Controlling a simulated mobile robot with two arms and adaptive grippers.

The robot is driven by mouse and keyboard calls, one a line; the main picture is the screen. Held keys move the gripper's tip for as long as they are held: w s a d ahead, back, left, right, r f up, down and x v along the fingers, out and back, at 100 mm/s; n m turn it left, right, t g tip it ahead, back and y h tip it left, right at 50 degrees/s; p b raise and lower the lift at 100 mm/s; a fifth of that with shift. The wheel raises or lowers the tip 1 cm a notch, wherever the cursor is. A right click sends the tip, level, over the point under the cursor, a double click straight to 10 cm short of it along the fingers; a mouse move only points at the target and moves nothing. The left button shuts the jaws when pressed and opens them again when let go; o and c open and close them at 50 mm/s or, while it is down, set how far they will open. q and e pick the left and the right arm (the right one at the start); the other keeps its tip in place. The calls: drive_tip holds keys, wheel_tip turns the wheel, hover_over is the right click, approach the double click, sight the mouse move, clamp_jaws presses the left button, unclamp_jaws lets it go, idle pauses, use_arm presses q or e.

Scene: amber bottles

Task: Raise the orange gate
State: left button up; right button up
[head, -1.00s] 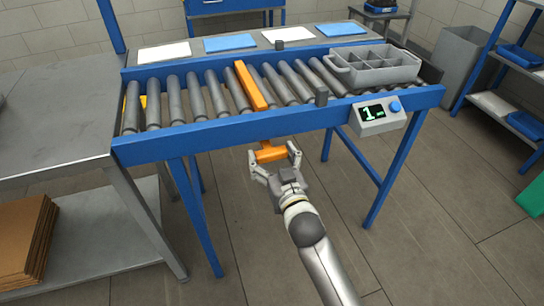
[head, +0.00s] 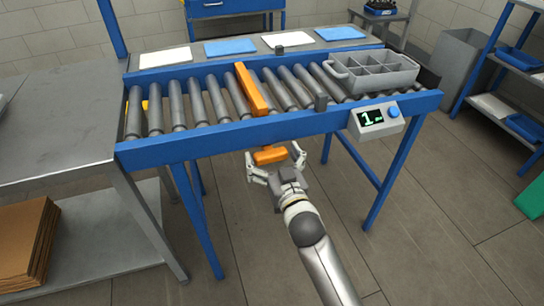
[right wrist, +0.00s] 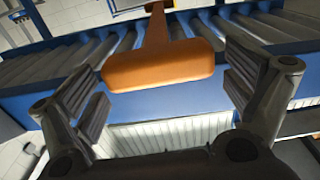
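The orange gate (head: 250,88) is a bar lying across the roller conveyor (head: 190,138). Its orange handle (head: 269,155) sticks out below the conveyor's front rail. My right gripper (head: 275,156) is open, with one finger on each side of the handle. In the right wrist view the handle (right wrist: 160,70) sits between the spread fingers, with a gap visible on both sides. The gate's stem runs back from the handle over the blue rail. My left gripper is not in view.
A grey divided tote (head: 375,68) sits on the rollers right of the gate. A small display box (head: 377,118) is on the front rail. Dark posts stand on both rails. A steel table (head: 60,120) adjoins at left. Floor in front is clear.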

drive_tip(key=shift+f, duration=0.15)
drive_tip(key=shift+s+d+f, duration=0.1)
drive_tip(key=shift+s, duration=0.15)
drive_tip(key=v, duration=1.1)
drive_tip(key=shift+s, duration=0.2)
